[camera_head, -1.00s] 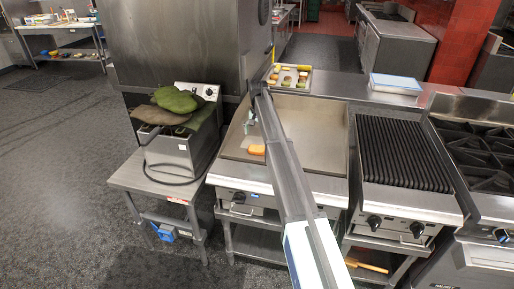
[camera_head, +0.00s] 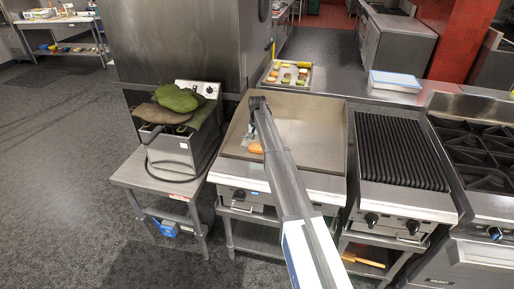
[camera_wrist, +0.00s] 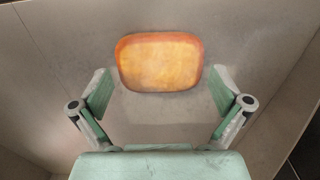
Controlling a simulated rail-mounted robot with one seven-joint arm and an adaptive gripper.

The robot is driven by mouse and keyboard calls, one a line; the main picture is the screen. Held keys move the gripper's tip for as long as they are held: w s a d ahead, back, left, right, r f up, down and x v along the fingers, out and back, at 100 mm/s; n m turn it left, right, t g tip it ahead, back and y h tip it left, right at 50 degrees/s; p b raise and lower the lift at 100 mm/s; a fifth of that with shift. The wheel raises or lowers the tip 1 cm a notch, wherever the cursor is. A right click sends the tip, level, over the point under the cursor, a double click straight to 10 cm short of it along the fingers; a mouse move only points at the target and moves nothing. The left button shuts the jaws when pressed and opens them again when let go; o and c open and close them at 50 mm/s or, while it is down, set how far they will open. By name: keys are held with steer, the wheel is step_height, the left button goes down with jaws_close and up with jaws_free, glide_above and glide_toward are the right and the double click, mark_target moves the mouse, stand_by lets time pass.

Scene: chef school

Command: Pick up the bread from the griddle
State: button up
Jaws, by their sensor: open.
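The bread (camera_wrist: 159,62) is an orange-brown rounded slice lying flat on the griddle (camera_wrist: 240,25). In the wrist view it sits just ahead of my gripper (camera_wrist: 160,92), roughly centred between the open fingers, with a gap on each side. My gripper is open and empty above the griddle surface. In the head view the bread (camera_head: 255,148) shows at the left part of the griddle (camera_head: 320,130), partly covered by my arm. My gripper (camera_head: 249,137) is mostly hidden behind the arm there.
A tray of food pieces (camera_head: 288,75) lies behind the griddle. A fryer draped with green cloths (camera_head: 178,100) stands to the left. A ridged grill (camera_head: 400,150) and a burner range (camera_head: 480,150) stand to the right. The griddle's right half is clear.

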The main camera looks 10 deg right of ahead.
steer(key=c, duration=0.9)
steer(key=shift+r, duration=0.1)
